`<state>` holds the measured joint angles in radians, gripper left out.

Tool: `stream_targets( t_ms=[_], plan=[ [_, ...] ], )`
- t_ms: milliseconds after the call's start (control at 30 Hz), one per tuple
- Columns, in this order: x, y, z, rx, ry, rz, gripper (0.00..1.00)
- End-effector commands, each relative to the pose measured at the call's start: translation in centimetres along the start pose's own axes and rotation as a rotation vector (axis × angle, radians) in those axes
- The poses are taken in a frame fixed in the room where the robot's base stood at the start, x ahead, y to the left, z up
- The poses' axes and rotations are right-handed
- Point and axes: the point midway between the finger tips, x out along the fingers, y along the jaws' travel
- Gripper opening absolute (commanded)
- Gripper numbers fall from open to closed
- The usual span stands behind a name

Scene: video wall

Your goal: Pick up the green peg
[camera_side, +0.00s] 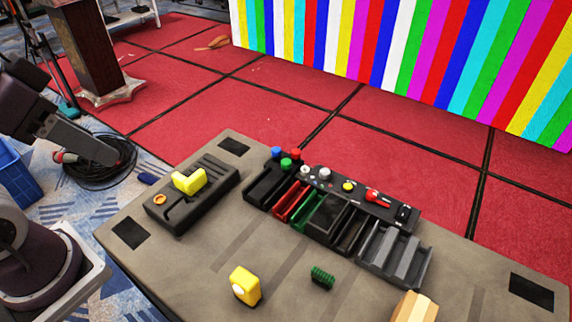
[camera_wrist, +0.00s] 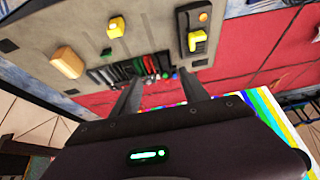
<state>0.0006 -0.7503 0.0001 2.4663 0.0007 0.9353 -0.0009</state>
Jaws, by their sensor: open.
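A small dark green ridged piece (camera_side: 322,277) lies on the grey table top near its front. It shows small in the wrist view (camera_wrist: 106,52). In the side view a dark part of my arm reaches in from the left, well away from the green pieces, off the table's left side.
The table (camera_side: 225,230) carries a yellow block (camera_side: 245,286), a wooden block (camera_side: 415,307), a black organizer (camera_side: 330,225) with coloured slots, and a black box (camera_side: 190,195) with a yellow L-shaped piece (camera_side: 190,181). A striped video wall (camera_side: 420,50) stands behind. Cables coil on the floor at left.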

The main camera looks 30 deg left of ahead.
Motion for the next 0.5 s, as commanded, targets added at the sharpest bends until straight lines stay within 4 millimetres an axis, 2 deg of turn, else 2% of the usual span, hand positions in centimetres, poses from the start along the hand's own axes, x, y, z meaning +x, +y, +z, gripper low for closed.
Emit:
stream_targets(
  t_ms=[133,200,267,300,400,500],
  plan=[
    [-4.2,0.0,-2.5,-0.001,0.011,-0.002,0.52],
    [-2.4,-3.0,-6.7,-0.035,0.086,-0.153,0.52],
    [-1.6,-4.9,-10.4,-0.042,0.166,-0.245,0.52],
    [-1.1,-6.0,-12.8,-0.039,0.221,-0.293,0.52],
    [0.1,-7.8,-18.8,-0.007,0.356,-0.363,0.52],
    [1.8,-8.3,-24.0,0.046,0.474,-0.365,0.52]
  ],
)
